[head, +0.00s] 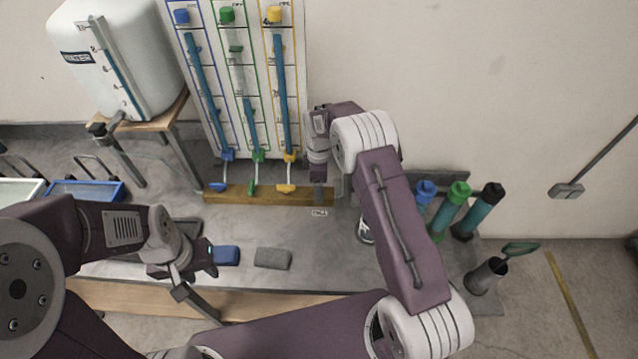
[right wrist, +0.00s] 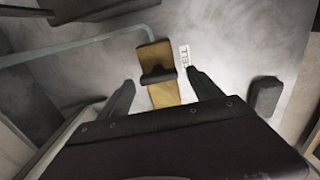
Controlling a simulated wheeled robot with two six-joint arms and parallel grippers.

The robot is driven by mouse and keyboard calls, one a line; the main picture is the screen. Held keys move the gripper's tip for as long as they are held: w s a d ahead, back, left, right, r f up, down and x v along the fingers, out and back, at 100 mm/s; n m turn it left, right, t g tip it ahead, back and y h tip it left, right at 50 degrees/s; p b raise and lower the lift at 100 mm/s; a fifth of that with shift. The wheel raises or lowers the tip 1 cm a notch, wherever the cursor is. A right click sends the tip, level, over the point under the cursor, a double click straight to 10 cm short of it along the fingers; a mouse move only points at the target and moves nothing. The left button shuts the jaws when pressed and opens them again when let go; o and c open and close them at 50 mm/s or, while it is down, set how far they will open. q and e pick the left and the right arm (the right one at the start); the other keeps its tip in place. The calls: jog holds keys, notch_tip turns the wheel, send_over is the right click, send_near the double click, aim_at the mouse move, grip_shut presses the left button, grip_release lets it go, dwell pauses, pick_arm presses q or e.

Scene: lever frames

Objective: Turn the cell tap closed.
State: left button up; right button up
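The cell tap shows in the right wrist view as a dark lever (right wrist: 158,75) on the end of a wooden bar (right wrist: 163,96), beside a small "CELL" label (right wrist: 184,56). That label also shows in the head view (head: 319,212). My right gripper (right wrist: 163,93) is open, one finger on either side of the bar, with the lever just ahead of the fingertips. I see no contact with it. In the head view my right gripper (head: 318,180) hangs over the bar's right end and partly hides the tap. My left gripper (head: 207,262) is low on the left, beside a blue block; its finger gap is unclear.
Blue (head: 217,186), green (head: 253,188) and yellow (head: 286,187) levers stand on the bar left of my right gripper. Behind is a tube panel (head: 220,80). A blue block (head: 227,255) and grey block (head: 272,258) lie in front. Capped bottles (head: 447,213) stand right.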

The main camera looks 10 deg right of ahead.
jog(key=c, duration=1.3)
jog(key=shift+w+m, duration=0.1)
jog(key=shift+m, duration=0.3)
jog(key=m, duration=0.4)
jog(key=shift+w, duration=0.1)
jog(key=m, duration=0.4)
jog(key=shift+d, duration=0.15)
jog(key=m, duration=0.5)
jog(key=shift+w+d, duration=0.1)
jog(key=shift+r+m, duration=0.1)
jog(key=shift+m, duration=1.8)
jog(key=shift+d+m, duration=0.1)
jog(key=shift+m, duration=0.2)
